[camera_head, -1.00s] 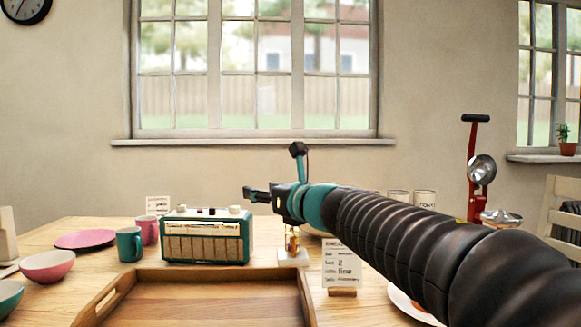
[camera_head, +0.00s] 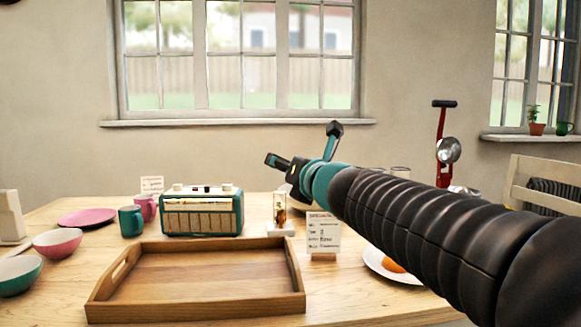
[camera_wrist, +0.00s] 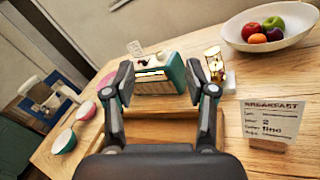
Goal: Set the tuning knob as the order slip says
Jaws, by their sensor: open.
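My gripper (camera_head: 300,145) is open and empty, raised above and right of the radio. In the wrist view the radio (camera_wrist: 155,87) shows between the spread fingers.
A wooden tray (camera_head: 97,304) lies empty in front. Bowls (camera_head: 57,242), mugs (camera_head: 131,219) and a pink plate (camera_head: 87,217) stand left. An hourglass (camera_head: 279,210) stands right of the radio.

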